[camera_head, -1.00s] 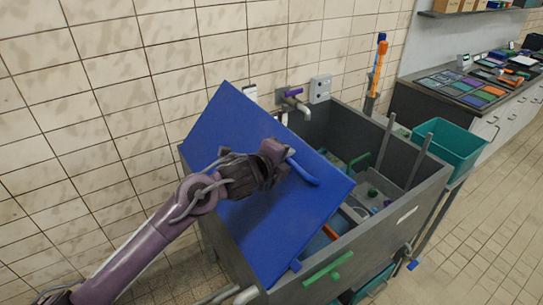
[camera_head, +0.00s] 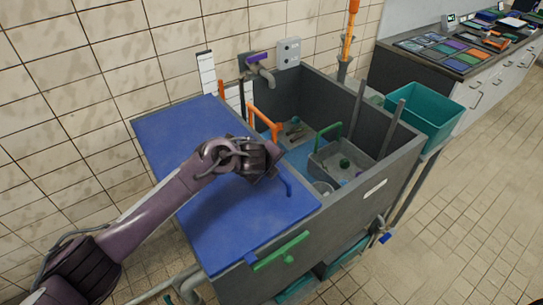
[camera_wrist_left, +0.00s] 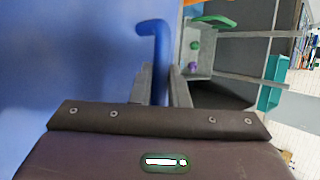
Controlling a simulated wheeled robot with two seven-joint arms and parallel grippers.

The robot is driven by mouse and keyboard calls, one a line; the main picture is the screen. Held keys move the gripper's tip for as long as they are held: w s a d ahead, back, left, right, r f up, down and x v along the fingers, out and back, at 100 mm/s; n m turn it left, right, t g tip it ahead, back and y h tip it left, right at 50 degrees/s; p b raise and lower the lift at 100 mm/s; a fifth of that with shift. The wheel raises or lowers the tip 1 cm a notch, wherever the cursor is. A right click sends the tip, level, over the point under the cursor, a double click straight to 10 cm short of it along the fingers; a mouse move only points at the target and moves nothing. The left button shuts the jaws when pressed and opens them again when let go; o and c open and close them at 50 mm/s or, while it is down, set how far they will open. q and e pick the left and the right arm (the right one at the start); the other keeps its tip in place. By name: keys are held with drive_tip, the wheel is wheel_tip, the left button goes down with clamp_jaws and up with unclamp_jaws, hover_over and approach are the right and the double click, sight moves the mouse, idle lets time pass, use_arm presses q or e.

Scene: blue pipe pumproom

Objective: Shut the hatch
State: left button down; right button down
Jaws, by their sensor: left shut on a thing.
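The hatch is a blue panel (camera_head: 165,135) on the left part of a grey metal tub. It lies low over the tub, close to level with the rim; I cannot tell if it touches the rim all round. Its blue bar handle (camera_head: 287,187) is at the panel's right edge. My left gripper (camera_head: 273,172) is at this handle. In the left wrist view the two grey fingers (camera_wrist_left: 160,88) are shut around the blue handle (camera_wrist_left: 155,45), with the blue panel (camera_wrist_left: 70,60) beside it. My right gripper is not in view.
The grey tub (camera_head: 370,180) is open on the right, with a grey bin (camera_head: 345,165) and small items inside. An orange handle (camera_head: 263,122) stands behind the panel, and a green handle (camera_head: 281,251) is on the front. A teal bin (camera_head: 425,110) hangs at the right.

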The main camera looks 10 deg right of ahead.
use_arm(q)
drive_tip(key=shift+w+d+f, duration=0.1)
drive_tip(key=shift+d+f, duration=0.1)
drive_tip(key=shift+f, duration=0.15)
drive_tip(key=shift+f, duration=0.15)
drive_tip(key=c, duration=1.6)
unclamp_jaws()
drive_tip(key=shift+f, duration=0.1)
drive_tip(key=shift+o, duration=1)
drive_tip(key=shift+d+f, duration=0.1)
drive_tip(key=shift+d, duration=0.05)
